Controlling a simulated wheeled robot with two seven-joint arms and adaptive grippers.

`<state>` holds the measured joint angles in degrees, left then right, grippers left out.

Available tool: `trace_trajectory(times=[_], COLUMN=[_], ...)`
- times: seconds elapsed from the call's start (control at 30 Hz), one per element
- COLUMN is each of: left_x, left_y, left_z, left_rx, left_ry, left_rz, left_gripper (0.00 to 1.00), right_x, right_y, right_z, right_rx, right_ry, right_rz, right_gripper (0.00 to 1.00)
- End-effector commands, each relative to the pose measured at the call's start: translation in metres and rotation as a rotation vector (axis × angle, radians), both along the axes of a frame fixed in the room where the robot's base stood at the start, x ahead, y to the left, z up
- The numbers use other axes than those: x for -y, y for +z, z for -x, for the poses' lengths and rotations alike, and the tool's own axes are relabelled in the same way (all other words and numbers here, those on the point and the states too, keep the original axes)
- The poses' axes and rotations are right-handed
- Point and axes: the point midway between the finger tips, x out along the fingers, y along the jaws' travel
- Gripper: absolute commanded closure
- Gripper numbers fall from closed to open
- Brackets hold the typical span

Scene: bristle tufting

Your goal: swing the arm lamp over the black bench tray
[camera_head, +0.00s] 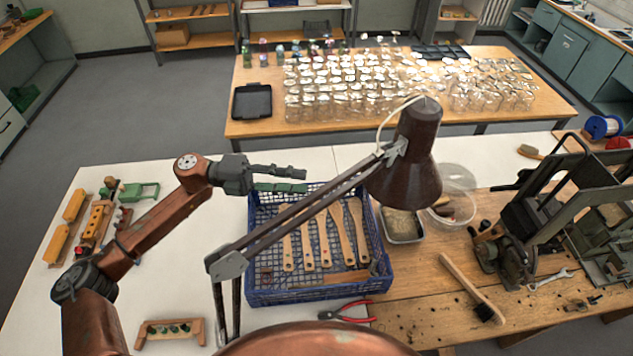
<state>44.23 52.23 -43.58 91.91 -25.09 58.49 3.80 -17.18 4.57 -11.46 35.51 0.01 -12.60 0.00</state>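The shade hangs around the right edge of the blue crate and the small metal tray in the picture. A black tray (252,103) lies on the left end of the far wooden table; a flatter black tray (440,52) lies at its back. Which is the bench tray I cannot tell. My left gripper (306,181) is open, its fingers apart with nothing between them, above the crate's far left corner and apart from the lamp. My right gripper is not in view.
A blue crate (312,296) holds several wooden brush handles. Many glass jars fill the far table. Toy-like wooden pieces (95,222) lie left.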

Motion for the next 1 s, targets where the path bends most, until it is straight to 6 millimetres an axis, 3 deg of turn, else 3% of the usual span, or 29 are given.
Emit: trace_trajectory(times=[0.23, 0.8, 1.0], left_x=[-0.027, -0.029, -0.029], left_y=[0.0, 0.001, 0.03], left_z=[-0.004, -0.004, -0.003], left_rx=[0.0, 0.001, 0.003], left_ry=[0.0, -0.001, -0.001], left_rz=[0.0, 0.001, 0.0], left_gripper=[0.7, 0.7, 0.7], right_x=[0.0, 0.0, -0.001], right_y=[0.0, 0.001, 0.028], right_z=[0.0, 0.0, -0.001], right_rx=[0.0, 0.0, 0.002], right_ry=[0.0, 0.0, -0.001], right_rz=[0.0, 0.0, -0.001], right_gripper=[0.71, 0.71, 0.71])
